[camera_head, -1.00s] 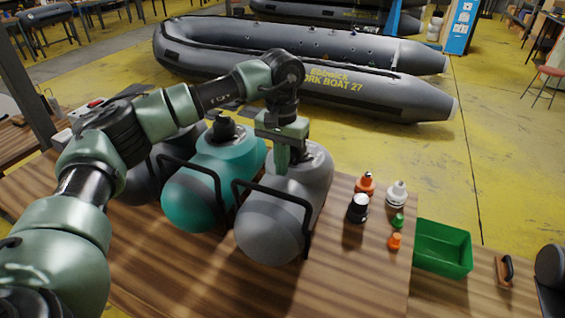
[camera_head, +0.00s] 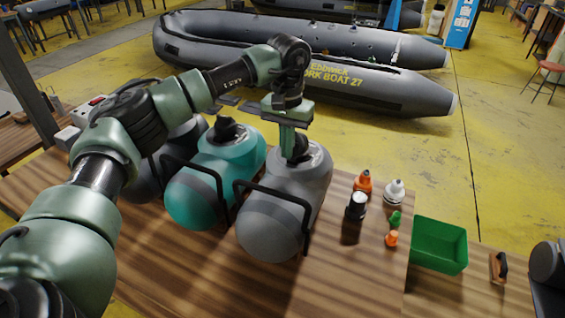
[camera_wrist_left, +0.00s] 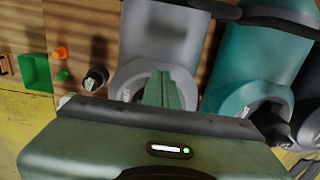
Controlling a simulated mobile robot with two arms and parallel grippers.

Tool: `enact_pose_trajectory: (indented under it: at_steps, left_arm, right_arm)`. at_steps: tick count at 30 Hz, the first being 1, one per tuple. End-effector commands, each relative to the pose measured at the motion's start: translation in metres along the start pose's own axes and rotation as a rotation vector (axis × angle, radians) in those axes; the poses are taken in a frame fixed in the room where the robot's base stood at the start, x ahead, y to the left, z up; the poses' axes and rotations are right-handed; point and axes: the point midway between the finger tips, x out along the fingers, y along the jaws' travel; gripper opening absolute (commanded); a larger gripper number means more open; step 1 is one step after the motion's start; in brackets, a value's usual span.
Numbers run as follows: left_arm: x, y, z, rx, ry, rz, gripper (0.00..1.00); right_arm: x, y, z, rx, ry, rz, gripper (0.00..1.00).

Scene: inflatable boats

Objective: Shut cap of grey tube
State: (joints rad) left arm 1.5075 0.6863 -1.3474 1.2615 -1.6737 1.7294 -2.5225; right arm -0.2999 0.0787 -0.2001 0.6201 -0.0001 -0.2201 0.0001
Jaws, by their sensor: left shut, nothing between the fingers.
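The grey tube (camera_head: 272,226) lies on the wooden table, right of a teal tube (camera_head: 196,200). A dark valve with its cap (camera_head: 301,149) shows at the grey tube's far end, partly behind my fingers. Whether the cap is open or shut cannot be made out. My left gripper (camera_head: 287,155) is shut and empty, pointing down over that end, close to the valve. In the left wrist view the closed green fingers (camera_wrist_left: 166,82) stand in front of the grey tube's round end (camera_wrist_left: 130,80) and hide much of the valve. My right gripper is not in view.
A green bin (camera_head: 440,244) and a wooden-based tool (camera_head: 499,266) lie farther right. Black carrying handles (camera_head: 306,215) stick out from the tubes. A grey boat (camera_head: 380,88) lies beyond the table.

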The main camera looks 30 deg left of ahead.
Motion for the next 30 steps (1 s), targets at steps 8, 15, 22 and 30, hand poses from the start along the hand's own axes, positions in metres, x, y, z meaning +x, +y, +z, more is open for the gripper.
enact_pose_trajectory:
  at_steps: [8, 15, 22, 30]
  left_arm:
    - [-0.007, 0.0, -0.011, -0.001, 0.0, 0.0, 0.0]
    - [-0.01, 0.0, -0.023, 0.0, 0.0, -0.001, 0.0]
    - [-0.011, 0.0, -0.031, -0.001, 0.0, -0.001, 0.0]
    - [-0.011, 0.0, -0.043, 0.0, 0.0, -0.001, 0.0]
  right_arm:
    - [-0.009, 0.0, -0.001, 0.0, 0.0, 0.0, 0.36]
    - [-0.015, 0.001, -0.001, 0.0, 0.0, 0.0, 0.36]
    - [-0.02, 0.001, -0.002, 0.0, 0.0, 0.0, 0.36]
    - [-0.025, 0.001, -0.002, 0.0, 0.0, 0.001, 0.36]
